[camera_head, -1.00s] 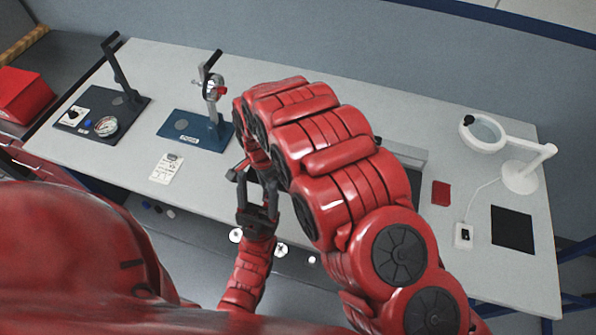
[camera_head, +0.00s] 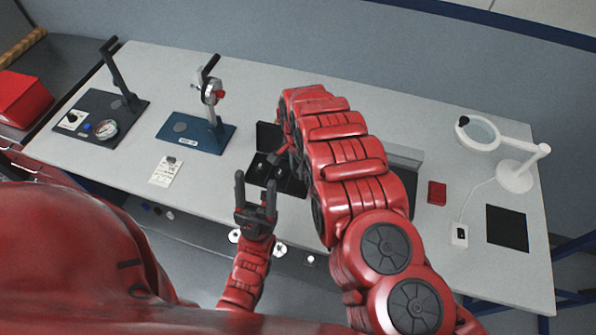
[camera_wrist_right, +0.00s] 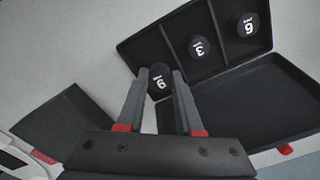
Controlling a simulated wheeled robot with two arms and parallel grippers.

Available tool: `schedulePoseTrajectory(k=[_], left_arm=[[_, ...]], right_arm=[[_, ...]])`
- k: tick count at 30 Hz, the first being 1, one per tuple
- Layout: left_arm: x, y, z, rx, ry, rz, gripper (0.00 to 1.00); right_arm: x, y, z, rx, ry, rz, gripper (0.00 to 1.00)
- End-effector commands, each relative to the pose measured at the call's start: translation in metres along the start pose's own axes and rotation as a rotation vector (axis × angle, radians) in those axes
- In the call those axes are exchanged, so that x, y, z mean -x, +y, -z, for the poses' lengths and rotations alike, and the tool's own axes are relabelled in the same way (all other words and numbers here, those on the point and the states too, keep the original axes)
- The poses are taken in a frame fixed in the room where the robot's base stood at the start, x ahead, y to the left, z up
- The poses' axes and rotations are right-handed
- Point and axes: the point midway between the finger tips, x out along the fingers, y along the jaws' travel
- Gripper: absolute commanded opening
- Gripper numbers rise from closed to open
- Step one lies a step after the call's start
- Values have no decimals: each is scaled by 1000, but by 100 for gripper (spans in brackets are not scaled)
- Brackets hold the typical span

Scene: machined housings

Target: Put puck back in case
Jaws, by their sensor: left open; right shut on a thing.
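The open black case (camera_head: 292,184) lies on the table, partly behind my right arm. In the right wrist view its compartment side (camera_wrist_right: 152,38) holds a puck (camera_wrist_right: 246,24) in the right compartment and another puck (camera_wrist_right: 200,47) in the middle one; the left compartment looks empty. My right gripper (camera_wrist_right: 160,76) is shut on a dark round puck (camera_wrist_right: 158,84) with a white number, at the near edge of the left compartment. I cannot tell its height above the case. My left gripper (camera_head: 256,188) is open and empty, in front of the case near the table edge.
The case's lid (camera_wrist_right: 262,100) lies open and empty. A blue-based stand (camera_head: 178,130) and a dark-based gauge stand (camera_head: 120,112) are to the left, with a white card (camera_head: 166,171) in front. A red block (camera_head: 437,193), magnifier lamp (camera_head: 515,177) and black mat (camera_head: 510,229) are right.

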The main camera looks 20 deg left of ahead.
Motion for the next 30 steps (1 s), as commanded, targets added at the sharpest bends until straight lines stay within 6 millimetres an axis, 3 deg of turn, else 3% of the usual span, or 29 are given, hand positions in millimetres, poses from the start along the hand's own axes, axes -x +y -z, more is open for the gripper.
schedulePoseTrajectory(k=[7,20,21,22,30], left_arm=[[-15,-1,2,0,0,0,58],[-10,0,2,0,0,0,58],[-11,-1,2,0,0,0,58],[-11,0,2,0,0,0,58],[-11,-1,2,0,0,0,58]], right_arm=[[-23,2,0,-1,1,-4,0],[-30,1,0,0,-1,0,0],[-29,1,-1,0,-1,0,42],[-29,1,-1,0,-1,0,47],[-29,1,-1,0,-1,-1,47]])
